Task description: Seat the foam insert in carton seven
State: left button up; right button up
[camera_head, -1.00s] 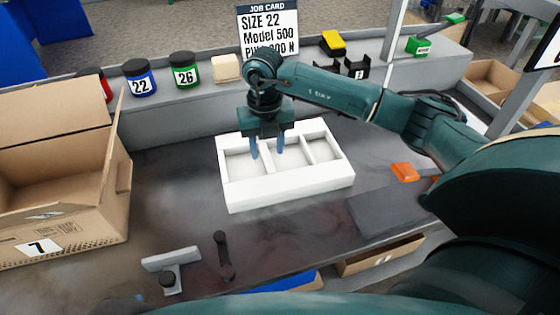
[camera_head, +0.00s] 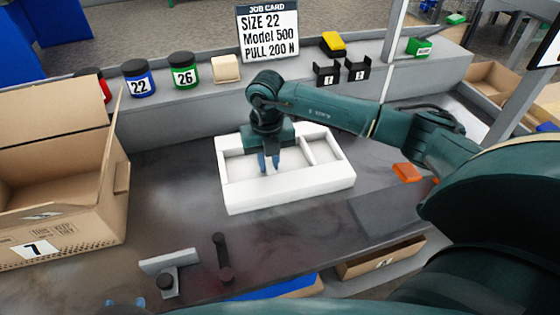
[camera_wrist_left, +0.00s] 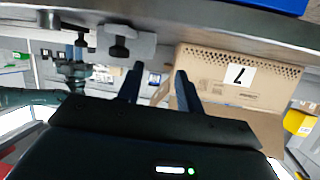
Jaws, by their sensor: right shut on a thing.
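The white foam insert (camera_head: 290,192) lies on the bench in the head view, a block with several open compartments. My right gripper (camera_head: 268,163) reaches down into it from above and is shut on it, apparently at the divider between the left and middle compartments. The arm hides part of its back edge. Carton seven (camera_head: 60,215) stands open at the left with its flaps up and a "7" label on the front. In the left wrist view the carton (camera_wrist_left: 205,65) is ahead of my left gripper (camera_wrist_left: 158,75), which is open and empty. Its fingertips (camera_head: 125,303) show at the head view's bottom edge.
An orange block (camera_head: 407,172) lies right of the insert. Jars (camera_head: 184,70) and the job card (camera_head: 268,33) line the back ledge. Bench between carton and insert is clear.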

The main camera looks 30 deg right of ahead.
grip_shut()
